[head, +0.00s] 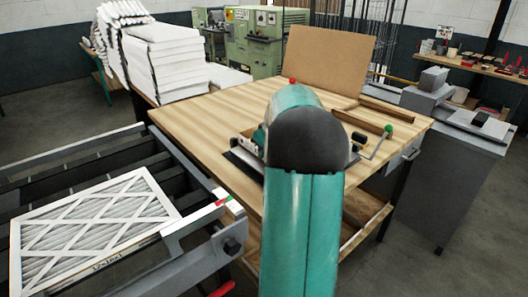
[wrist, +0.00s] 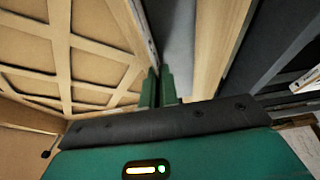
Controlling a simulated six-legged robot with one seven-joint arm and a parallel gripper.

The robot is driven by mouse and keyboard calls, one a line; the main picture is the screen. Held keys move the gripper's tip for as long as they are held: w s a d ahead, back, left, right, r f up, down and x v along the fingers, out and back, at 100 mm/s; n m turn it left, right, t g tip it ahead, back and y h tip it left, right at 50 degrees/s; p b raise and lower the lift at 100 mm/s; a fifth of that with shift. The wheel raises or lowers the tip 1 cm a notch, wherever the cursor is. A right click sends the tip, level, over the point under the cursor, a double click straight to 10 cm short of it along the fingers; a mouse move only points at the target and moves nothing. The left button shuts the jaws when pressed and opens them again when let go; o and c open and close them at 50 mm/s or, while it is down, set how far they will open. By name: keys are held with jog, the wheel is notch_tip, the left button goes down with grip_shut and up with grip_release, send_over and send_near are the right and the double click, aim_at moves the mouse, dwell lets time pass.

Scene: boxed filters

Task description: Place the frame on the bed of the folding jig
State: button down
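In the wrist view a tan frame (wrist: 62,42) with crossing lattice strips fills the upper left, seen very close. My gripper (wrist: 159,88) has two green fingers close together, and the frame's pale printed edge runs down between them; it looks shut on that edge. In the head view my green and black arm hides the gripper and most of the folding jig. Dark and metal jig parts (head: 243,158) show just left of the arm on the wooden bench. The bed itself cannot be made out clearly, and I cannot tell whether the frame touches it.
The bench (head: 200,120) has bare wood left of the arm. A brown panel (head: 325,58) stands at its back. A boxed filter (head: 90,230) rests on a conveyor at left. White filter stacks (head: 175,65) stand behind.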

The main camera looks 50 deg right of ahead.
jog(key=c, duration=1.7)
grip_release()
jog(key=v, duration=1.2)
jog(key=w+a+r+n, duration=0.1)
jog(key=a, duration=1.3)
jog(key=w+a+r, duration=0.1)
jog(key=w+a, duration=0.1)
jog(key=a, duration=1.3)
jog(key=shift+n+t+y, duration=0.5)
jog(key=shift+n+t, duration=0.1)
jog(key=shift+n, duration=0.2)
jog(key=s+a+f, duration=0.2)
jog(key=s+a, duration=0.2)
jog(key=a, duration=0.2)
jog(key=s+a+f, duration=0.3)
jog(key=s+a, duration=0.1)
jog(key=a, duration=0.2)
jog(key=s+a+f, duration=0.2)
jog(key=s+a, duration=0.2)
jog(key=a, duration=0.2)
jog(key=shift+s+a+f, duration=0.25)
jog(key=shift+a, duration=0.1)
